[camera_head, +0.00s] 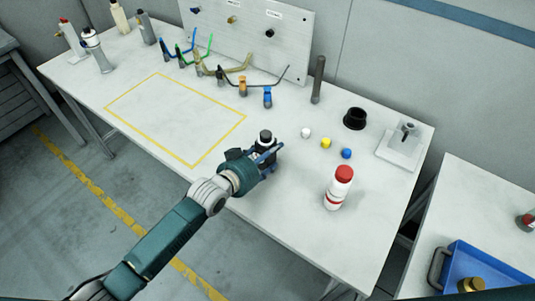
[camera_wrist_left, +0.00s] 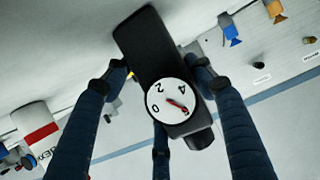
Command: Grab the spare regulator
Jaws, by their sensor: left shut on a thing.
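The spare regulator (camera_head: 266,137), a dark piece with a black top, is in my left gripper (camera_head: 262,154) near the front edge of the white table. The left wrist view shows the regulator (camera_wrist_left: 150,45) as a black body with a round white dial, a red needle and the numbers 0, 2 and 4. Fingers press on both sides of it, so the gripper is shut on it. I cannot tell whether its base touches the table. My right gripper is not in view.
The yellow-outlined area (camera_head: 175,115) is empty.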

